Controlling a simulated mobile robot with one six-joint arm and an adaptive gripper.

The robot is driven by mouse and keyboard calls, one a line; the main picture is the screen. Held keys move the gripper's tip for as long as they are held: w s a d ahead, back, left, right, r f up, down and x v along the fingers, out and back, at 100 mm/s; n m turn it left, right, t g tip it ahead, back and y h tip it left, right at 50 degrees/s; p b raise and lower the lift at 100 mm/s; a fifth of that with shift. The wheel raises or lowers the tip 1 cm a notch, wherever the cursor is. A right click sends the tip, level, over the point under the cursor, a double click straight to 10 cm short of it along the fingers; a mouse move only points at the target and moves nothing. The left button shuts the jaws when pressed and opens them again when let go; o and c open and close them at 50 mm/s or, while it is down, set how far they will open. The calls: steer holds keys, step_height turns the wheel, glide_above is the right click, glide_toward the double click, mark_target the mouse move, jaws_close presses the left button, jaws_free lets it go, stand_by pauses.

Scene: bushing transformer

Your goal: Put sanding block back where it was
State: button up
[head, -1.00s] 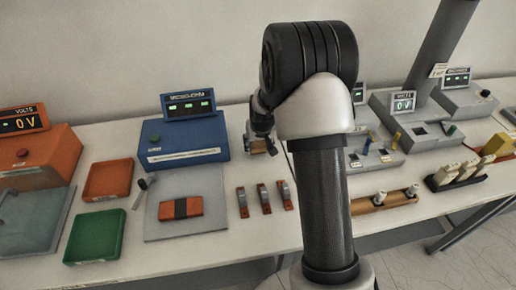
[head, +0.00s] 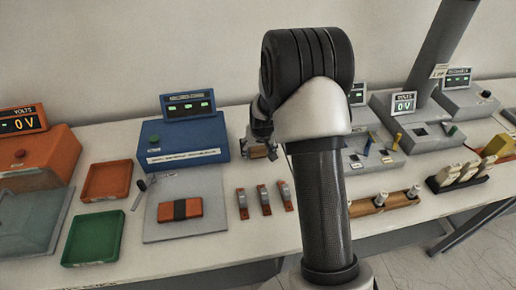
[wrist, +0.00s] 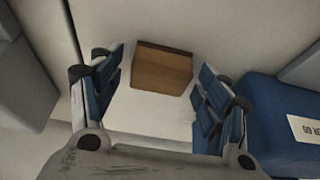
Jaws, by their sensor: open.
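A small brown block (wrist: 161,68), which looks like the sanding block, sits on the pale table top in the wrist view. It shows in the head view as a small tan-brown patch (head: 257,151) just right of the blue instrument. My gripper (wrist: 160,78) is open, with one finger on each side of the block and visible gaps to both. In the head view my gripper (head: 262,135) is close above the block, partly hidden by my arm. I cannot tell whether the fingertips reach down around the block.
The blue micro-ohm instrument (head: 182,140) stands close to the left in the head view. An orange block with a black band (head: 180,209) lies on a grey mat (head: 215,220). Several copper-coloured clips (head: 264,200) stand in front. Trays (head: 94,238) are at left.

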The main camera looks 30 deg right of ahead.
steer(key=s+a+r+p, duration=0.1)
steer(key=s+a+r, duration=0.2)
steer(key=s+r, duration=0.35)
steer(key=s+a+r+n+p, duration=0.1)
steer(key=s+a+r, duration=0.3)
steer(key=r, duration=0.6)
steer(key=s+a+r+p, duration=0.1)
steer(key=s+a+r, duration=0.2)
steer(key=s+r, duration=0.35)
steer(key=s+a+r+n, duration=0.1)
steer(key=s+a+r, duration=0.1)
steer(key=s, duration=0.6)
steer(key=s+a+r+n+y, duration=0.1)
steer(key=s+a, duration=0.3)
steer(key=s, duration=0.4)
steer(key=shift+s+a+r, duration=0.2)
steer(key=shift+r, duration=0.6)
steer(key=shift+w+d, duration=0.1)
